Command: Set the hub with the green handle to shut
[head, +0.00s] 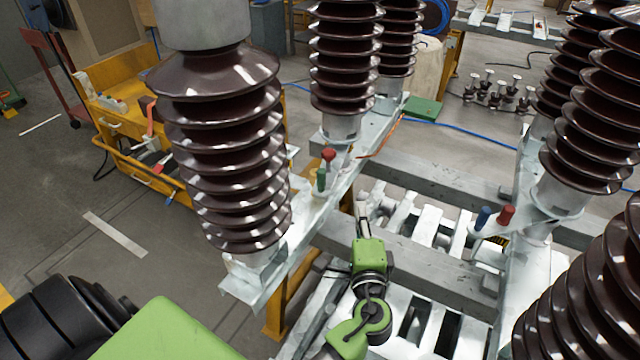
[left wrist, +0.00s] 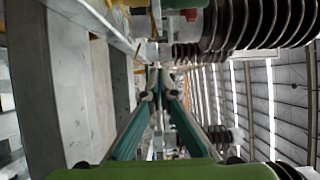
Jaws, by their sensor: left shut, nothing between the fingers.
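The green handle (head: 321,180) stands on a light metal plate at the inner edge of the left beam, close beside a red-topped handle (head: 328,156). Its hub is small here, and I cannot tell its setting. My left gripper (head: 362,207) is shut and empty, to the right of the green handle and apart from it, with its fingers pointing away from me. In the left wrist view, the gripper's fingers (left wrist: 161,78) meet at their tips. A green part shows at the top edge there, with a red part (left wrist: 190,14) beside it. My right gripper is not in view.
A large brown ribbed insulator (head: 225,150) stands left of the handles, and another (head: 345,60) stands behind them. A blue handle (head: 483,216) and a red handle (head: 506,214) stand on the right beam. Grey crossbeams (head: 410,258) run between the two beams.

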